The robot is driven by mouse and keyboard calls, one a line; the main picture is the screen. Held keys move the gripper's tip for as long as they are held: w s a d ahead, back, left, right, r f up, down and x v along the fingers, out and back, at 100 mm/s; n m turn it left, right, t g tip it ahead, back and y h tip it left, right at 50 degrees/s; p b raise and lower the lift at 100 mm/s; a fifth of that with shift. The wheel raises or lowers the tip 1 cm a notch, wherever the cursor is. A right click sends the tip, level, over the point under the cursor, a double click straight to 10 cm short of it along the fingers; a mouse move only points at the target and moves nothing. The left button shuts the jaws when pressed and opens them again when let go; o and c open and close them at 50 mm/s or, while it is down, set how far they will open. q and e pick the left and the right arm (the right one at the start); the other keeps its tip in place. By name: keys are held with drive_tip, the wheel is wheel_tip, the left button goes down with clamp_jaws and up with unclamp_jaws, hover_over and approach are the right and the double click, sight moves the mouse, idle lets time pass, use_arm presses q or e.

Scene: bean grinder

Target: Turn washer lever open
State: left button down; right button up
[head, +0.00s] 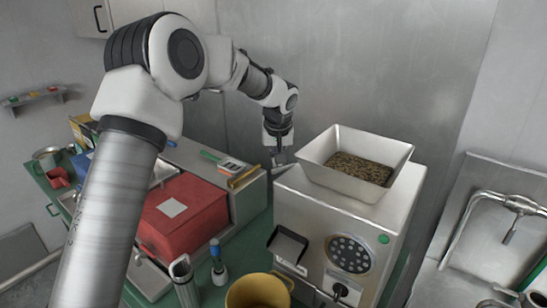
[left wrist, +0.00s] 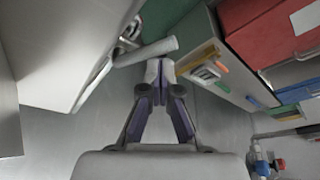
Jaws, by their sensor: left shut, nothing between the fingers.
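In the left wrist view a pale grey bar-shaped lever (left wrist: 147,52) sticks out beside the grinder's side wall, near a metal pipe fitting. I take it for the washer lever. My left gripper (left wrist: 160,68) is shut and empty, its fingertips right at the lever's underside in that view. I cannot tell whether they touch. In the head view my left gripper (head: 279,158) points down just left of the grinder (head: 330,215), behind its back left corner. The lever is not clearly visible there. My right gripper is not in view.
A metal hopper (head: 345,140) with beans sits on the grinder. To the left stand a red box (head: 183,215) and a ledge with small tools (head: 240,176). A yellow cup (head: 258,291) stands in front. A sink tap (head: 515,207) is at right.

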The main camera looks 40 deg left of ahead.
use_arm(q)
drive_tip(key=shift+s+d+f+b, duration=0.1)
drive_tip(key=shift+s+d+b, duration=0.25)
drive_tip(key=shift+d, duration=0.55)
drive_tip(key=shift+s, duration=0.1)
idle(0.3)
